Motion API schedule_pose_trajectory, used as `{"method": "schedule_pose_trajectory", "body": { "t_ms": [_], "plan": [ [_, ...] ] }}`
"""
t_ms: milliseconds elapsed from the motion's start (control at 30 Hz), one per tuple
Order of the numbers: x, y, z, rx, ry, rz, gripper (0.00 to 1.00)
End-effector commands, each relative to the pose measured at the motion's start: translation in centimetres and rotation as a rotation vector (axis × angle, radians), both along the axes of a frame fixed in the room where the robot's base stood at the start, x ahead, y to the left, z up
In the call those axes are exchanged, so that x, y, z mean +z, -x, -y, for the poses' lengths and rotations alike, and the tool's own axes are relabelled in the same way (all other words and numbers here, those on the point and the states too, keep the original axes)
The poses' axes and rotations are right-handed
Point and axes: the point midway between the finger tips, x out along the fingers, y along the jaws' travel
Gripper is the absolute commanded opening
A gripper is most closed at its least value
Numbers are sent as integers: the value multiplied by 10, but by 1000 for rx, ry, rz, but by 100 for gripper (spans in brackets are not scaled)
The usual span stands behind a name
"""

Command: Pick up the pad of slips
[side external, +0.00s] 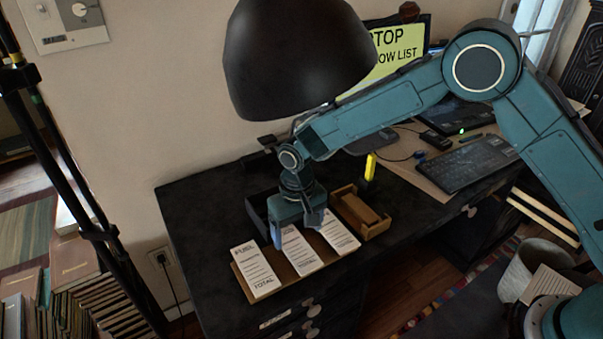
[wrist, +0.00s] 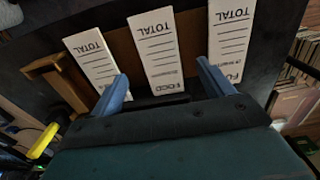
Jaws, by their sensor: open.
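Three white pads of slips, each printed with lines and "TOTAL", lie side by side on a wooden board (side external: 284,290). In the side view they are a left pad headed "FUEL" (side external: 257,271), a middle pad (side external: 301,253) and a right pad (side external: 339,233). The wrist view shows the middle pad (wrist: 158,45), which seems to read "FOOD", between my fingers, with the "FU…" pad (wrist: 229,38) at right and the third pad (wrist: 92,58) at left. My gripper (side external: 297,230) is open and empty, above the back end of the middle pad, which it partly hides. Its blue fingers show in the wrist view (wrist: 162,70).
A small wooden box (side external: 375,229) stands right of the pads, with a yellow object (side external: 370,167) behind it. A dark tray (side external: 256,212) lies behind my gripper. A large black lamp shade (side external: 300,55) hangs above. A keyboard (side external: 467,165) lies at right. The desk's left side is clear.

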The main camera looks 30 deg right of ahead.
Motion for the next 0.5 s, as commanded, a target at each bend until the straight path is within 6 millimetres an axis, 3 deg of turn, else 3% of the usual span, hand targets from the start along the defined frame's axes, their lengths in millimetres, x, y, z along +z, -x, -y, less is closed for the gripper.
{"method": "schedule_pose_trajectory", "body": {
  "t_ms": [500],
  "plan": [
    [-46, 0, 0, 0, 1, -1, 80]
  ]
}}
